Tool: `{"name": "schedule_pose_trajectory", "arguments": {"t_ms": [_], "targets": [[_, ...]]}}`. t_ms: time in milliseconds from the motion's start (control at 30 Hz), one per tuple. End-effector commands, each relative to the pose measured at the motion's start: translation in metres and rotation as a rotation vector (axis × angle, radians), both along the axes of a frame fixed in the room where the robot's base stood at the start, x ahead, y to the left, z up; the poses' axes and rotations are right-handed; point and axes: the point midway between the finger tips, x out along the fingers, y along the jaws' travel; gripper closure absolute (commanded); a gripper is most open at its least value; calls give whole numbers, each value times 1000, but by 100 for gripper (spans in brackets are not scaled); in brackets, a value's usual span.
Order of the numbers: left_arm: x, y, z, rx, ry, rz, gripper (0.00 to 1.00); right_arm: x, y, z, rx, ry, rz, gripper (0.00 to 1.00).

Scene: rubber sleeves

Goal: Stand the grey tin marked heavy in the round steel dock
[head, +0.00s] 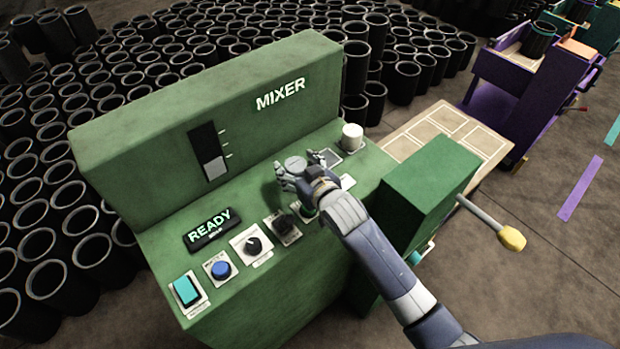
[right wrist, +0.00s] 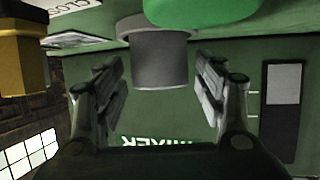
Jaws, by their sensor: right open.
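A grey tin (head: 295,163) stands on the sloped control panel of the green mixer. It shows larger in the right wrist view (right wrist: 160,62), where the picture is upside down. A wider grey band (right wrist: 133,24) rings its base; it looks like the round steel dock, but I cannot tell for certain. No "heavy" marking can be read. My right gripper (head: 296,181) is open, with its fingers on either side of the tin. In the right wrist view my gripper (right wrist: 165,88) shows gaps between both fingers and the tin. My left gripper is out of view.
The mixer (head: 190,110) carries a READY display (head: 209,230), knobs and buttons. A pale cylinder (head: 352,137) stands at the panel's right end. A yellow-tipped lever (head: 512,238) sticks out on the right. Several black rubber sleeves (head: 60,240) crowd the floor behind and left.

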Motion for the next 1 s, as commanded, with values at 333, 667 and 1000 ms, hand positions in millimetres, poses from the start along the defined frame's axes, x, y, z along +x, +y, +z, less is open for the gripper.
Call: {"name": "schedule_pose_trajectory", "arguments": {"t_ms": [333, 667, 1000], "targets": [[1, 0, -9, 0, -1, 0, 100, -48, -21, 20, 0, 0, 0, 36], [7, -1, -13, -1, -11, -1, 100, -83, -35, 37, 2, 0, 1, 36], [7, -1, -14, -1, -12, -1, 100, -89, -38, 40, 0, 1, 0, 36]]}}
